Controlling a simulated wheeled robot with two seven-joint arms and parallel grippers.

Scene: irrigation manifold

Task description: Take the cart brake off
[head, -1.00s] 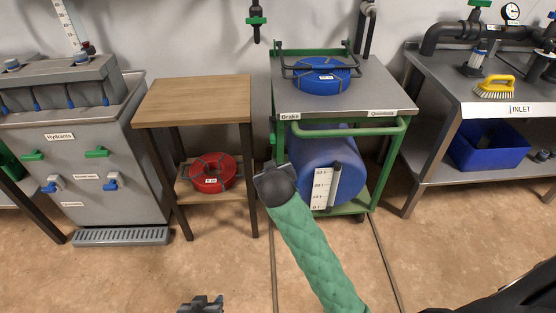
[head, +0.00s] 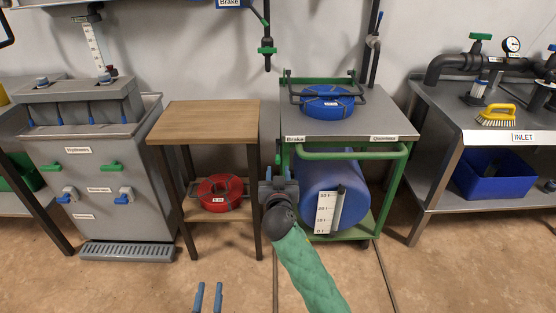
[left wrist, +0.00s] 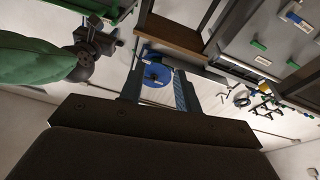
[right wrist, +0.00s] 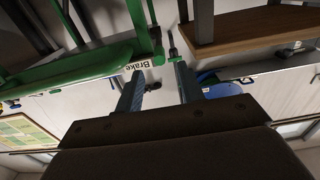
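The green cart (head: 352,153) with a grey top stands right of the middle. Its "Brake" label (head: 294,139) is at the top's left front corner, and the label also shows in the right wrist view (right wrist: 138,66). My right gripper (head: 278,172), on a green-sleeved arm, is just below that label. It is open, its fingers apart, with nothing held between them. In the right wrist view a short green bar with a dark end (right wrist: 173,42) lies beyond the fingertips; I cannot tell whether it is the brake lever. My left gripper (head: 209,297) is open and empty, low over the floor.
A blue hose coil (head: 328,102) lies on the cart, and a blue drum (head: 335,190) is on its lower shelf. A wooden table (head: 207,122) with a red coil (head: 219,193) stands close left. A grey inlet bench (head: 484,134) is to the right. The front floor is clear.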

